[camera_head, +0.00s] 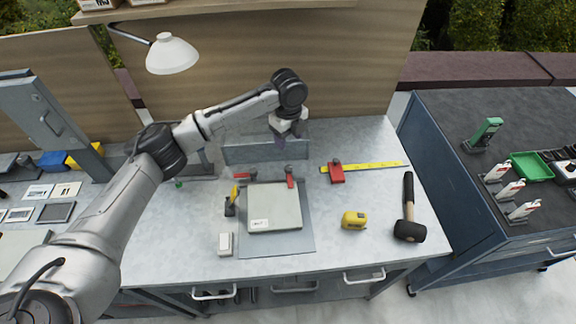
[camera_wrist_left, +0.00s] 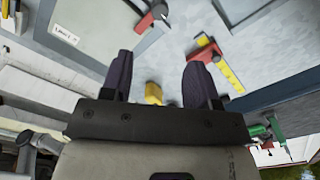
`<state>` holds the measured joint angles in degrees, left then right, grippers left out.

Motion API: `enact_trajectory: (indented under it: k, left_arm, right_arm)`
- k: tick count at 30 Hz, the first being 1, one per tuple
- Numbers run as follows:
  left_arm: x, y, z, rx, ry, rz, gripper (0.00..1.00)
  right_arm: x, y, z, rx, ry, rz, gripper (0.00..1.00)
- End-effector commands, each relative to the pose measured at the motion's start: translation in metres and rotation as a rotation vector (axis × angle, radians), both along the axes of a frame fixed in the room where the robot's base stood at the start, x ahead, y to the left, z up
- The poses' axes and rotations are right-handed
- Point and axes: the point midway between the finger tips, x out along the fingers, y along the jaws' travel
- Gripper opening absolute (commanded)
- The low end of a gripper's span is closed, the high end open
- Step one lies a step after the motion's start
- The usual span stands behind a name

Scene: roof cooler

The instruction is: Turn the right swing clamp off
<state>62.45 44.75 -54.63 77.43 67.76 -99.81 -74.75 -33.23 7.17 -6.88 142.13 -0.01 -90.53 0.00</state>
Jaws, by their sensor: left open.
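A flat grey-green case (camera_head: 274,207) with a small label lies on a grey plate on the workbench. A swing clamp with a red handle (camera_head: 290,178) stands at the case's back right edge; its red handle also shows at the top of the left wrist view (camera_wrist_left: 144,22). Another clamp with a yellow handle (camera_head: 231,200) stands at the case's left side. My left gripper (camera_head: 278,138) is above the back of the bench, behind and above the red-handled clamp. Its two dark fingers (camera_wrist_left: 157,72) are apart with nothing between them. My right gripper is not in view.
A yellow ruler (camera_head: 378,166) with a red block (camera_head: 337,173) lies right of the clamps. A yellow tape measure (camera_head: 354,220) and a mallet (camera_head: 408,230) lie at the front right. A white lamp (camera_head: 172,54) hangs at the back left. A small white box (camera_head: 225,244) stands front left.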

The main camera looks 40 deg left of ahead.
Motion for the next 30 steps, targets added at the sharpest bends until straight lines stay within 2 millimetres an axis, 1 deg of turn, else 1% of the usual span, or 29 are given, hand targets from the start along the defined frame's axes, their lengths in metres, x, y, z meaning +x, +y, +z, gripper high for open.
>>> enact_trajectory:
  k: [5,12,18,24,30]
  left_arm:
    - [0.000,0.000,-0.023,0.001,0.002,-0.009,0.55]
    - [-0.001,0.000,-0.069,0.002,0.003,-0.007,0.55]
    - [-0.001,0.000,-0.102,0.002,0.002,-0.005,0.55]
    - [0.000,0.000,-0.124,0.001,0.001,-0.006,0.55]
    - [0.000,0.000,-0.134,0.002,0.000,-0.007,0.55]
  right_arm:
    - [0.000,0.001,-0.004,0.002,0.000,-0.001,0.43]
    - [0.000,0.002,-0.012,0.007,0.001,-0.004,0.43]
    - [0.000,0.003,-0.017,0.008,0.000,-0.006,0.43]
    - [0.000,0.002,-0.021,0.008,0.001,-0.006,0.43]
    - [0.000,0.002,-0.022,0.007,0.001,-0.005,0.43]
